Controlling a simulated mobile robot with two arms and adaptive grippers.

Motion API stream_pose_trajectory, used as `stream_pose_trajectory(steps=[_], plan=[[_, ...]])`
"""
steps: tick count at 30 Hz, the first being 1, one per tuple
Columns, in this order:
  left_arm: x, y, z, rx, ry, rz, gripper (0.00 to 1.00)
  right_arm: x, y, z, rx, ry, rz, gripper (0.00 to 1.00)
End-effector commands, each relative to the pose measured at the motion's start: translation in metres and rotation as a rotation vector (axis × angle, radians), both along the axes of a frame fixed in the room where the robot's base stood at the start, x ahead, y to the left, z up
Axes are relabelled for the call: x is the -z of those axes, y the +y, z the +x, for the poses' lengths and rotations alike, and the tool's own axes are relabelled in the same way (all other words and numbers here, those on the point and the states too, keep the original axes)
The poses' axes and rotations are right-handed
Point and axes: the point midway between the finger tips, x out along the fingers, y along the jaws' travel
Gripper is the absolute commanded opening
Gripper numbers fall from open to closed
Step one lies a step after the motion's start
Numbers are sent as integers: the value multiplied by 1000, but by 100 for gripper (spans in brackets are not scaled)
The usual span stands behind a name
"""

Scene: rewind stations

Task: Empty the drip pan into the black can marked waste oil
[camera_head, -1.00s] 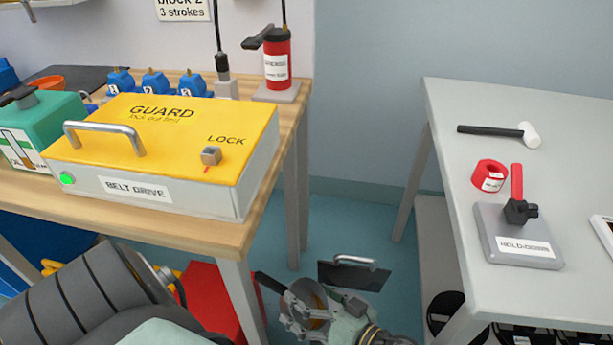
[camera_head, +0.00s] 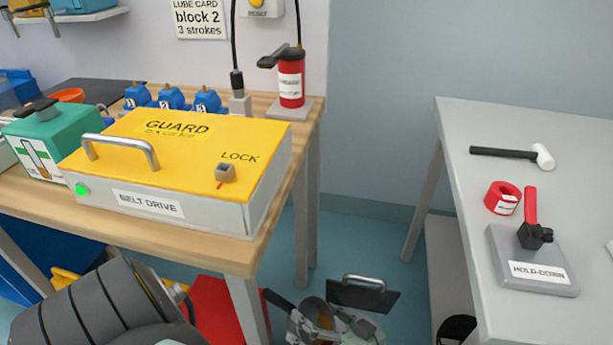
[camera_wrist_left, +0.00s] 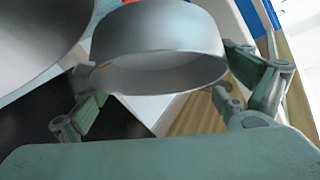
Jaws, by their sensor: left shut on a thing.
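My left gripper (camera_head: 337,328) is low in the gap between the two tables, at the bottom edge of the head view. It is shut on a round grey metal pan (camera_head: 314,317) with an amber-brown inside, which I take for the drip pan. My right gripper is not in view.
A black plate with a metal handle (camera_head: 362,294) is just behind the pan. The wooden bench (camera_head: 215,244) carries the yellow guard box (camera_head: 180,150). The grey table (camera_head: 460,220) at right holds a mallet, red tape and a hold-down. Blue floor shows between them.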

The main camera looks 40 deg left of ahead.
Motion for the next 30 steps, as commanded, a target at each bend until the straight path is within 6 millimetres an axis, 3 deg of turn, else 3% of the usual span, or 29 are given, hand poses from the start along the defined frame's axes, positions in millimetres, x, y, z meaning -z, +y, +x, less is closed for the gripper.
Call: stream_pose_trajectory(steps=[12,30], plan=[[-1,-3,2,-1,30,49,57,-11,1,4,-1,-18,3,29],[-3,-6,4,0,62,102,57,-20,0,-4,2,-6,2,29]])
